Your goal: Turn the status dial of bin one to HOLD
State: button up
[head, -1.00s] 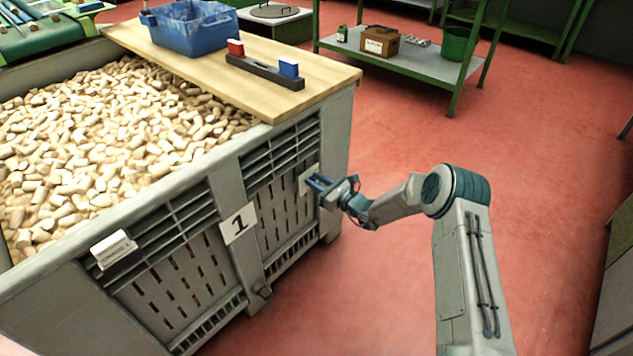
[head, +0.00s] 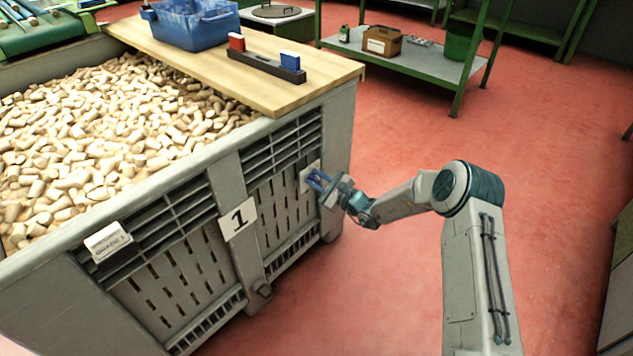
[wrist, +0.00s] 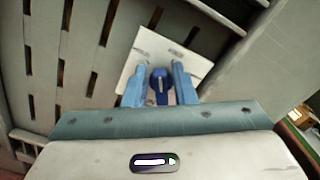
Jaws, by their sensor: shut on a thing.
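Bin one (head: 170,215) is a large grey slatted bin full of corks, with a "1" plate (head: 238,218) on its side. The status dial's white plate (head: 310,173) is on the bin's side at the right; it also shows tilted in the wrist view (wrist: 140,62). The dark blue dial knob (wrist: 159,86) has a pale mark on it. My gripper (head: 318,182) is at the plate, its two blue fingers on either side of the knob in the wrist view (wrist: 159,84), shut on it. The plate's lettering is too small or hidden to read, so the setting cannot be told.
A wooden board (head: 290,85) on the bin bears a blue tub (head: 190,25) and a rack (head: 265,68) with a red and a blue block. A label holder (head: 108,242) juts from the bin's left side. The red floor (head: 420,130) around my arm is clear.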

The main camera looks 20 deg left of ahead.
jog(key=n+b, duration=0.1)
jog(key=n, duration=0.1)
jog(key=n+b, duration=0.2)
jog(key=n, duration=0.1)
jog(key=shift+s+f+n, duration=0.15)
jog(key=shift+f+n, duration=0.15)
jog(key=shift+f, duration=0.1)
dwell(0.3)
jog(key=o, duration=0.7)
jog(key=shift+d, duration=0.15)
jog(key=shift+o, duration=0.2)
jog(key=p+v, duration=0.3)
jog(key=v, duration=1)
jog(key=shift+s+d, duration=0.25)
jog(key=shift+d, duration=0.05)
